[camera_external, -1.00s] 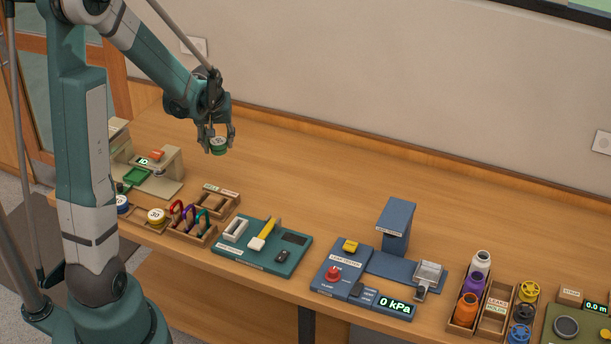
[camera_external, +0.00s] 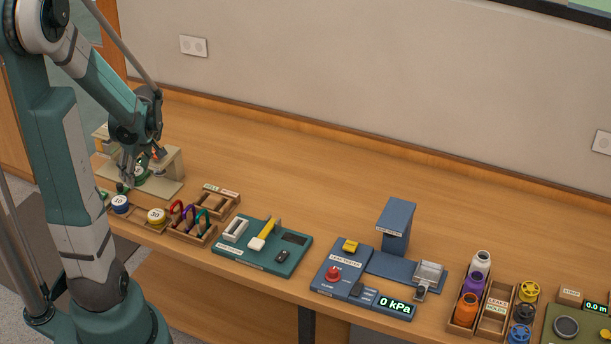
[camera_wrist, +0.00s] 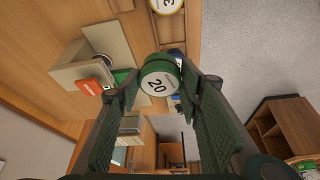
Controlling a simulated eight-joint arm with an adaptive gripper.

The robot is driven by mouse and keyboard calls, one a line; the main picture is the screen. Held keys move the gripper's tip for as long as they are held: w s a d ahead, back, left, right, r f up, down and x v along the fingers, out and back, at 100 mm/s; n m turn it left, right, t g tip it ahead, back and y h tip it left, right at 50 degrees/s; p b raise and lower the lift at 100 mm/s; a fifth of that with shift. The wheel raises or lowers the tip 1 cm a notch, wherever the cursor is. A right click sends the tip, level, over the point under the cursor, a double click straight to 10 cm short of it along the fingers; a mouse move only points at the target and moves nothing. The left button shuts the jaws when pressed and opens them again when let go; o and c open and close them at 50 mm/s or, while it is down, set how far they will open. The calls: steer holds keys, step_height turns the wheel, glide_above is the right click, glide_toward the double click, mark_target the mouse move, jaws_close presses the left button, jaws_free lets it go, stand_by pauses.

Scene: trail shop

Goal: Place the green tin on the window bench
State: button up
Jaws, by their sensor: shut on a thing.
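My gripper (camera_external: 133,180) is at the left end of the wooden counter, in front of a beige stand. In the wrist view my gripper (camera_wrist: 160,92) is shut on the green tin (camera_wrist: 158,78). The tin has a dark green rim and a pale lid marked 20, gripped between the two fingertips. In the external view the tin is mostly hidden by the fingers. Neither view clearly identifies the window bench. A low brown wooden unit (camera_wrist: 285,132) stands on the grey floor at the right of the wrist view.
The beige stand (camera_external: 168,162) carries an orange block (camera_wrist: 91,87). A blue tin (camera_external: 120,203) and a yellow tin (camera_external: 156,216) sit nearby at the front edge. A rack with coloured carabiners (camera_external: 190,218) stands to their right. The counter's back strip (camera_external: 300,165) is clear.

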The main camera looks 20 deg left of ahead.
steer(key=shift+s+a+f+n, duration=0.1)
steer(key=shift+s+a+n, duration=0.15)
steer(key=shift+s, duration=0.35)
steer(key=shift+s+a+f+n, duration=0.1)
steer(key=shift+s+a+n, duration=0.1)
steer(key=shift+s, duration=0.35)
steer(key=shift+w+f, duration=0.15)
steer(key=shift+f, duration=2.15)
steer(key=shift+f, duration=0.2)
steer(key=shift+f+b, duration=2.3)
steer(key=shift+f, duration=0.85)
steer(key=shift+d+f+b, duration=0.1)
steer(key=shift+f+b, duration=0.4)
steer(key=shift+f, duration=0.05)
steer(key=o, duration=0.9)
steer(key=shift+f, duration=0.1)
steer(key=shift+o, duration=0.8)
